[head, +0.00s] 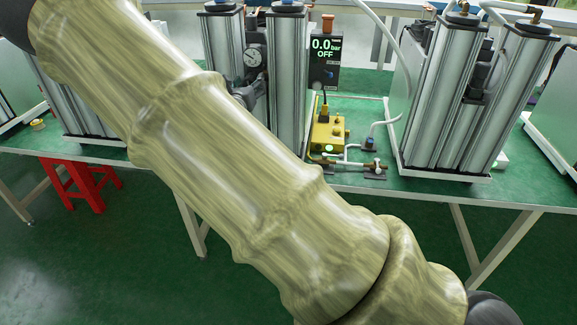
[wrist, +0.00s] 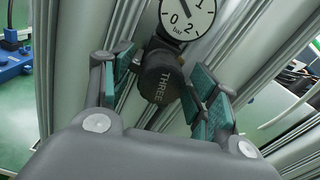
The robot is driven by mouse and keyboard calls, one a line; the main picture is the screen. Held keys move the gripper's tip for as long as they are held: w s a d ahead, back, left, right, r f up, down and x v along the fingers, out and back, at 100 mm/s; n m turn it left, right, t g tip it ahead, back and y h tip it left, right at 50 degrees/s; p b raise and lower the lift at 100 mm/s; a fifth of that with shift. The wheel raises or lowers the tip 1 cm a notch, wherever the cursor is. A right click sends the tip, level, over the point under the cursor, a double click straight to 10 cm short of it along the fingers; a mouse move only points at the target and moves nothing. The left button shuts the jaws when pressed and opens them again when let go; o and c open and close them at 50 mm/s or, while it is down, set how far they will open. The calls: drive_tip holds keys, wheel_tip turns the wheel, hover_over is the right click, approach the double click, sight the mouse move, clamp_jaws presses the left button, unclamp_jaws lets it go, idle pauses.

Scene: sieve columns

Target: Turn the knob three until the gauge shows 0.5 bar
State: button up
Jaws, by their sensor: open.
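The knob marked THREE (wrist: 160,82) is a dark cylinder in the middle of the wrist view. The round white gauge (wrist: 187,15) sits just above it, partly cut off at the top edge. Its dark needle points up and left, between the 0 and the 1; the exact value is hard to read. In the head view a gauge (head: 253,57) hangs between two silver columns. My gripper (wrist: 162,76) is open, its teal-padded fingers on either side of the knob with visible gaps; I cannot tell how deep they reach around it. The head view does not show my gripper.
A digital display (head: 326,50) reads 0.0 bar OFF. A yellow box (head: 328,135) with a green light stands below it on the green table (head: 480,190). More silver columns (head: 460,95) stand to the right. My arm crosses the head view. Silver column walls flank the knob closely.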

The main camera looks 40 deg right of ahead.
drive_tip(key=n+p, duration=0.4)
drive_tip(key=p, duration=0.1)
drive_tip(key=shift+s+d+r+n, duration=0.1)
drive_tip(key=shift+r+n, duration=0.15)
drive_tip(key=shift+n, duration=0.15)
drive_tip(key=n+p, duration=0.4)
drive_tip(key=p, duration=0.1)
drive_tip(key=shift+n, duration=0.3)
drive_tip(key=p+v, duration=0.3)
drive_tip(key=v, duration=0.8)
drive_tip(key=s+d+f+m+g+y+b, duration=0.1)
drive_tip(key=s+f+m+g, duration=0.8)
drive_tip(key=s+f, duration=0.9)
drive_tip(key=shift+d+f+g+b, duration=0.3)
drive_tip(key=shift+d+f+b, duration=0.25)
drive_tip(key=shift+d+b, duration=0.55)
drive_tip(key=shift+d, duration=0.15)
